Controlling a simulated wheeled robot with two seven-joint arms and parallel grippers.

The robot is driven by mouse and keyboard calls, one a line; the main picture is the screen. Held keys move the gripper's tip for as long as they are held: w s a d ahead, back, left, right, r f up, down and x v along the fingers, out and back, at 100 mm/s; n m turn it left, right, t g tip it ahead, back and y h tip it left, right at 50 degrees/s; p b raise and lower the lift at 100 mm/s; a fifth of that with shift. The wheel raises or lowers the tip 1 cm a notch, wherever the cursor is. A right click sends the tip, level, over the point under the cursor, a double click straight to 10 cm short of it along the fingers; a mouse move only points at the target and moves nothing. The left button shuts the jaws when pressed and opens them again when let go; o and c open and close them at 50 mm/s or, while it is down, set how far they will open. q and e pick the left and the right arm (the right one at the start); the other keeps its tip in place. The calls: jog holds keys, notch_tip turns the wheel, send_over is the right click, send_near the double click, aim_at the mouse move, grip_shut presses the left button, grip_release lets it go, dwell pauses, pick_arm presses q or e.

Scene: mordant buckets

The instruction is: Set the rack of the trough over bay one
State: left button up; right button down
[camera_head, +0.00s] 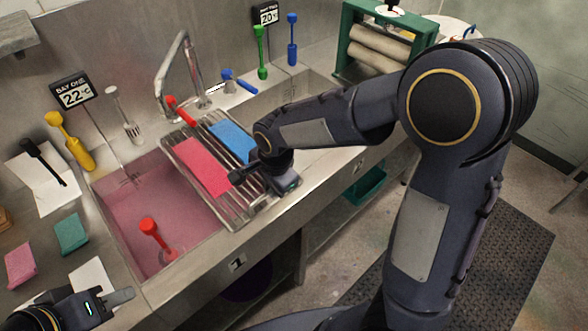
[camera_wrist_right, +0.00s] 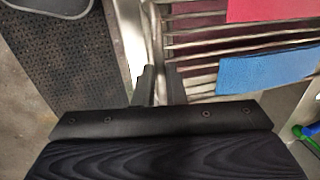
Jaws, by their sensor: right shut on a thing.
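The wire rack (camera_head: 236,209) lies across the sink, over the right part of bay one and the strip beside it. A pink cloth (camera_head: 203,166) and a blue cloth (camera_head: 233,139) lie on it. Bay one (camera_head: 130,205) is the left basin, filled with pink liquid; the rack covers its right side. My right gripper (camera_head: 244,175) is at the rack's near edge. In the right wrist view the rack's bars (camera_wrist_right: 195,47) run off from its fingers (camera_wrist_right: 158,82), which are shut on the rail. My left gripper (camera_head: 122,297) is low at the left, its fingers unclear.
A red-headed tool (camera_head: 150,228) stands in bay one. A faucet (camera_head: 182,75) rises behind the rack, and a red-handled tool (camera_head: 178,108) lies near its back edge. Bay two (camera_head: 290,97) is to the right.

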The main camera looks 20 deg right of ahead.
jog(key=a, duration=0.2)
jog(key=s+a, duration=0.1)
jog(key=a, duration=0.1)
jog(key=s+a, duration=0.1)
jog(key=a, duration=0.1)
jog(key=shift+s, duration=0.25)
jog(key=c, duration=1.5)
grip_release()
jog(key=shift+a, duration=0.15)
notch_tip(320, 180, up, 8)
jog(key=s, duration=0.1)
jog(key=shift+s+d+f+b, duration=0.2)
jog(key=shift+d+b, duration=0.1)
jog(key=shift+d, duration=0.1)
